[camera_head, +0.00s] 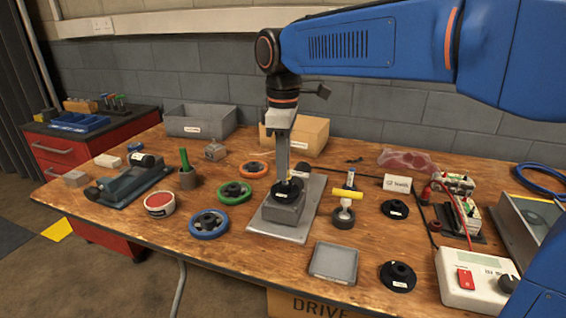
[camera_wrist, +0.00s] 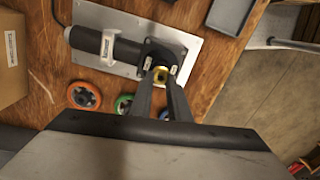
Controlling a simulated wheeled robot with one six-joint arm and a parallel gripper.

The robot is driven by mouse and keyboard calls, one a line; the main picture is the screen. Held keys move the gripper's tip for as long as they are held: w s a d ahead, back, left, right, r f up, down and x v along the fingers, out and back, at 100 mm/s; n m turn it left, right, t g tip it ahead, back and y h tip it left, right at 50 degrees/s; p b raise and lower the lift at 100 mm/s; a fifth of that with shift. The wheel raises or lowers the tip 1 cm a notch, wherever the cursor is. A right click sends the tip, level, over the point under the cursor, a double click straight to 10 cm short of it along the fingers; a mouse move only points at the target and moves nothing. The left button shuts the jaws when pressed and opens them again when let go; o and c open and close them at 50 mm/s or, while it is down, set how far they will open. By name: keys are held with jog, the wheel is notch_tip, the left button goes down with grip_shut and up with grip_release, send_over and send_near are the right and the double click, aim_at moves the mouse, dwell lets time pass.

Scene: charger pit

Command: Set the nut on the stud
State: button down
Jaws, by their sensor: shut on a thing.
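A brass-coloured nut (camera_wrist: 159,73) sits between the fingertips of my gripper (camera_wrist: 161,80) in the wrist view. My gripper is shut on it. In the head view my gripper (camera_head: 287,181) points straight down over a black round head on a grey block (camera_head: 283,210). In the wrist view the black head (camera_wrist: 155,53) of a grinder-like tool lies right under the fingertips. The tool's dark body (camera_wrist: 92,40) is held by a light clamp (camera_wrist: 120,51). The stud is hidden by the nut and fingers; I cannot tell whether the nut touches it.
The tool rests on a metal plate (camera_head: 312,198). Orange (camera_head: 254,169), green (camera_head: 234,192) and blue (camera_head: 209,223) wheels lie to the left. A yellow-handled tool (camera_head: 347,194) stands close on the right. A grey tray (camera_head: 334,263) is in front.

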jog(key=shift+f, duration=0.7)
jog(key=c, duration=1.6)
grip_release()
notch_tip(320, 180, up, 17)
jog(key=shift+r, duration=0.2)
